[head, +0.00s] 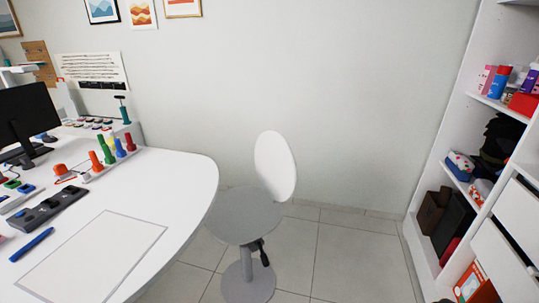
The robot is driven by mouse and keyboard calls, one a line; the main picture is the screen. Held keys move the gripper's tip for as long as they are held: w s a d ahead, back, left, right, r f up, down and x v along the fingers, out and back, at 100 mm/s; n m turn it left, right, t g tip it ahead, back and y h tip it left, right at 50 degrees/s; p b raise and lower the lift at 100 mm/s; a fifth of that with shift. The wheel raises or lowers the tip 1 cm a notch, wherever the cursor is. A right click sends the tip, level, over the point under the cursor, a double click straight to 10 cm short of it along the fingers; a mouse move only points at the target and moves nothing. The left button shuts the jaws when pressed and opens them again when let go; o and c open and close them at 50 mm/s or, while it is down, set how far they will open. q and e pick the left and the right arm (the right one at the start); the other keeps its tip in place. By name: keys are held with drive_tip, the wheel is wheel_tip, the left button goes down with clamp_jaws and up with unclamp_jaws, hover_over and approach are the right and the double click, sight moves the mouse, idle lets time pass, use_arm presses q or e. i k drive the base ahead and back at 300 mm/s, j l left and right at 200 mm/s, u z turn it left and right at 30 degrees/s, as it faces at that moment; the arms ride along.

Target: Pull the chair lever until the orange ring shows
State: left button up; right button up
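The chair has a grey round seat (243,215), a white oval backrest (275,165) and a grey round base (248,283). It stands on the floor to the right of the white desk. A dark chair lever (264,256) hangs under the seat, to the right of the post, pointing down. I see no orange ring on the chair or the lever. Neither of my grippers shows in the head view.
The curved white desk (185,185) fills the left, with a monitor (28,120), colored pegs (108,150) and a blue marker (32,244). A white shelf unit (470,105) stands at the right. The tiled floor (355,260) between chair and shelf is clear.

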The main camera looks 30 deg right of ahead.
sight(264, 261)
drive_tip(key=z, duration=1)
